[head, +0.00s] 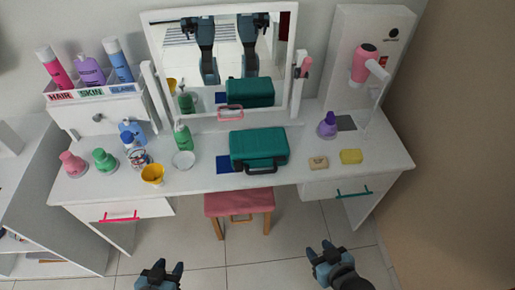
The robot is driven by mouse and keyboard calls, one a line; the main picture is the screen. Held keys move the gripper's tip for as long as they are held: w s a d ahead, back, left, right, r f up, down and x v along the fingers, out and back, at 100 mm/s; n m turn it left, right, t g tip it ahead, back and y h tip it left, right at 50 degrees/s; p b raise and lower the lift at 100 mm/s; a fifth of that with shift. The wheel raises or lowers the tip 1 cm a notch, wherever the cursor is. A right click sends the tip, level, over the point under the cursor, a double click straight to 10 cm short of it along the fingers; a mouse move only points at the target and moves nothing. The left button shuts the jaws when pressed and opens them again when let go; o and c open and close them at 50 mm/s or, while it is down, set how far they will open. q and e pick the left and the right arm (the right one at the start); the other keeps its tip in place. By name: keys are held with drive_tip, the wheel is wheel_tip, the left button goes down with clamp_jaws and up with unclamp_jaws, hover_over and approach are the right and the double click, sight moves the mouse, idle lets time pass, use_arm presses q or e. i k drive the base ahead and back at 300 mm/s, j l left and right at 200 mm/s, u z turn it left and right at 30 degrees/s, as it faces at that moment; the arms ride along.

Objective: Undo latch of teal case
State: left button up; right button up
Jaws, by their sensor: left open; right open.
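The teal case (258,147) lies closed on the white dressing table, near its front edge right of the middle. Its dark handle (262,171) faces the front edge. The latch is too small to make out. My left gripper (161,269) is open and empty, low in the view in front of the table. My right gripper (322,250) is open and empty, low in the view, right of the stool. Both are well apart from the case.
A blue mat (228,164) lies left of the case; soap (318,162) and a yellow sponge (351,156) lie right of it. A mirror (222,60) stands behind. A pink stool (239,203) stands in front. Bottles and a yellow cup (152,174) stand at left.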

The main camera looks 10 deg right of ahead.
sight(239, 166)
drive_tip(key=i+j, duration=0.1)
drive_tip(key=j, duration=0.3)
drive_tip(key=i+j, duration=0.15)
drive_tip(key=j, duration=0.25)
drive_tip(key=i+j, duration=0.1)
drive_tip(key=j, duration=0.3)
drive_tip(key=z, duration=0.05)
